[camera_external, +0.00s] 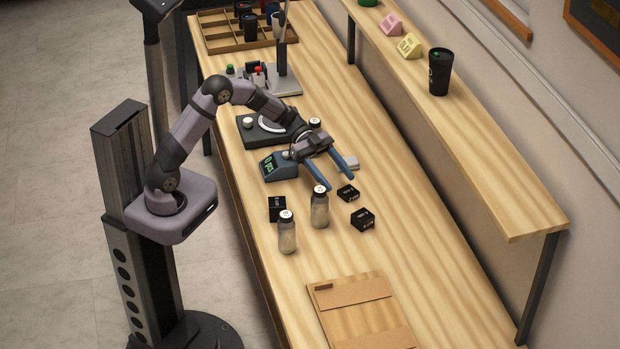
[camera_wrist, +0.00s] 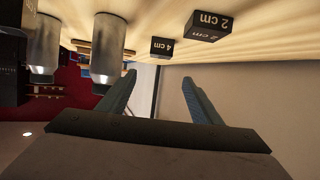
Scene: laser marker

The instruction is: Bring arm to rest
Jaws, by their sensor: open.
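My gripper (camera_external: 338,178) is open, with its two blue fingers spread and nothing between them. It is above the wooden table, beyond the bottles in the external view. My arm reaches out from its base over the table, bent at the elbow. In the wrist view the gripper (camera_wrist: 157,88) shows two blue fingers apart with an empty gap. The wrist view looks tilted, with the table along the top of the picture.
Two bottles (camera_external: 287,232) (camera_external: 320,207) and several black blocks (camera_external: 362,219) stand near the gripper. A blue-grey display device (camera_external: 280,167) and the laser marker stand (camera_external: 283,82) are behind. A wooden board (camera_external: 335,318) lies in front; a shelf (camera_external: 500,195) runs along the right.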

